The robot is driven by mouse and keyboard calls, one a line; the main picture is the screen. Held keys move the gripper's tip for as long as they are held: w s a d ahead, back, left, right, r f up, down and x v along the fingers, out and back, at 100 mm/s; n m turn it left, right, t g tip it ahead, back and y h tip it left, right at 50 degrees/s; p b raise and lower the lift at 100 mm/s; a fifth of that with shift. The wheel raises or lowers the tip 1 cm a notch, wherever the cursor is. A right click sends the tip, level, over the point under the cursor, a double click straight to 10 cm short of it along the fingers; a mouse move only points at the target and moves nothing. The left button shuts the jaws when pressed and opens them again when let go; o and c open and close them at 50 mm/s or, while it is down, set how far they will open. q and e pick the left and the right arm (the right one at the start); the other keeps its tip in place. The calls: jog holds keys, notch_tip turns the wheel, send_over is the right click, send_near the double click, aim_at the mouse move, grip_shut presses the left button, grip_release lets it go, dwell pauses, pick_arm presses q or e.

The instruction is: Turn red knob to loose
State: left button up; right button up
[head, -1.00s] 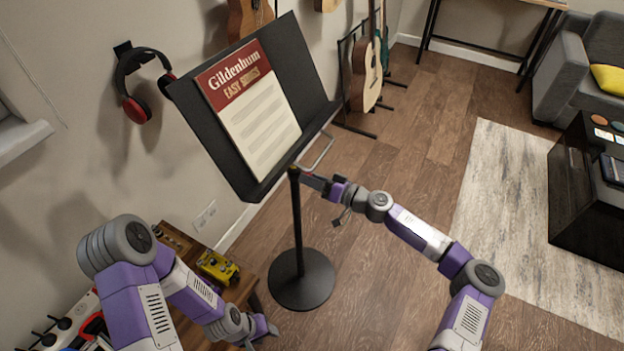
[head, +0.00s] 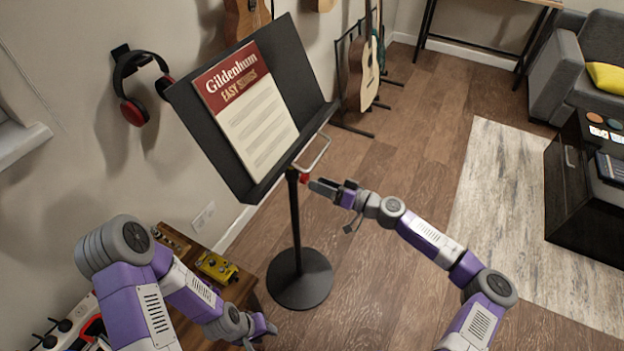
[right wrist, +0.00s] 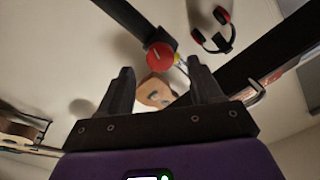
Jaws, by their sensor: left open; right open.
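The red knob (head: 304,178) sits on the upper part of the music stand's black pole (head: 296,225), just below the desk. In the right wrist view the red knob (right wrist: 160,56) shows face-on, with a pale line across it, beyond and between my fingertips. My right gripper (head: 318,185) is open and empty, just to the right of the knob and pointing at it; its two dark fingers (right wrist: 160,80) stand apart in the wrist view. My left gripper (head: 268,330) is low by the wooden table, away from the stand.
The music stand's desk (head: 318,120) holds a songbook (head: 248,110) above the knob. A bent metal rod (head: 318,152) sticks out near the desk's lower edge. A yellow pedal (head: 216,266) lies on the low table.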

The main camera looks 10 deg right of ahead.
jog(key=shift+v, duration=1.65)
jog(key=s+a+f+g+p, duration=0.1)
jog(key=s+a+f+g, duration=0.25)
jog(key=a, duration=0.35)
jog(key=s+a+f+g+p, duration=0.2)
jog(key=s+a, duration=0.3)
jog(key=a, duration=0.3)
jog(key=s+a+f+m+g+h+p, duration=0.1)
jog(key=s+a+f+g+h+p, duration=0.15)
jog(key=s+f, duration=0.45)
jog(key=s+d+f+m+g+h+p, duration=0.2)
jog(key=s+d+m+h, duration=0.3)
jog(key=s+d, duration=0.8)
jog(key=s+h, duration=0.1)
jog(key=h, duration=0.2)
jog(key=shift+s+f+p, duration=0.3)
jog(key=shift+p, duration=0.05)
